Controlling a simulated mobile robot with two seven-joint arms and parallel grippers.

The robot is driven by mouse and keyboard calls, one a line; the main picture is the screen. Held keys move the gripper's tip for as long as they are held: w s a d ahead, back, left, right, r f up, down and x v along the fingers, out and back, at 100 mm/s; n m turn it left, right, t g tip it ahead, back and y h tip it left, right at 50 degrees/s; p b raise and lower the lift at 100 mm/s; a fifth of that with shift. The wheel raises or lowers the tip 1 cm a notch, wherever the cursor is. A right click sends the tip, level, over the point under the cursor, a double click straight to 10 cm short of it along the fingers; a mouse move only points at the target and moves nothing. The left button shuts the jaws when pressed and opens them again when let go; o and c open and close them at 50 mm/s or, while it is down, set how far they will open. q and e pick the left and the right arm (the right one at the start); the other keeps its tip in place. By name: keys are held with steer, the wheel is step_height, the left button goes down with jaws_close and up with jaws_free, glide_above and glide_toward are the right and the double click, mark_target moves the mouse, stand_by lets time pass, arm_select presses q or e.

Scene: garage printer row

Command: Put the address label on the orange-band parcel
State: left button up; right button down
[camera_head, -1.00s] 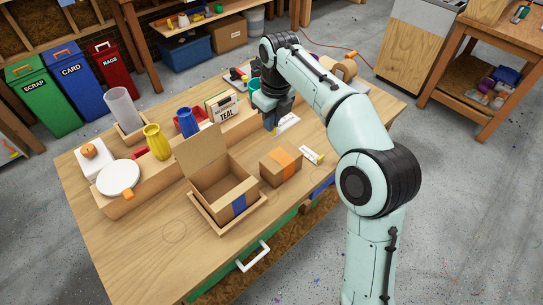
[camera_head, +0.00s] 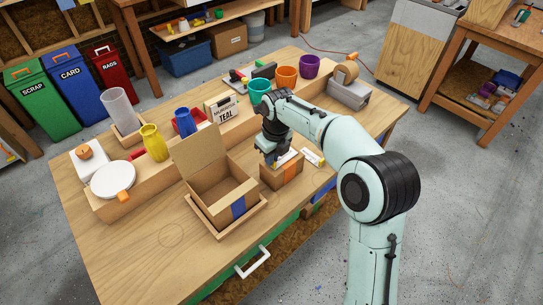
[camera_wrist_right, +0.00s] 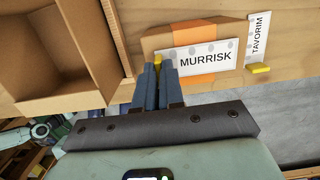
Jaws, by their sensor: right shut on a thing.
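The orange-band parcel (camera_head: 276,180) is a closed brown box right of the open carton; its orange band (camera_wrist_right: 192,30) also shows in the wrist view. My right gripper (camera_head: 270,158) is over the parcel's top. In the wrist view its fingers (camera_wrist_right: 158,72) are shut on the yellow tab (camera_wrist_right: 158,60) of a white label reading MURRISK (camera_wrist_right: 207,58). This label lies across the band, over the parcel; I cannot tell whether it touches the top. A second label, TAVORIM (camera_wrist_right: 258,36), with a yellow tab, lies on the table to the parcel's right. My left gripper is out of view.
The open carton (camera_head: 212,192) stands in a wooden tray left of the parcel. Behind are a TEAL box (camera_head: 222,106), teal, orange and purple cups, and a tape dispenser (camera_head: 347,86). Yellow and blue vases stand at left. The table's front left is clear.

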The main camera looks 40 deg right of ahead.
steer(key=shift+f, duration=0.2)
steer(key=c, duration=1.3)
jaws_free()
steer(key=shift+o, duration=0.2)
steer(key=shift+r, duration=0.15)
step_height(320, 180, up, 12)
steer(key=s+p, duration=0.1)
steer(key=p, duration=0.1)
steer(key=shift+s, duration=0.25)
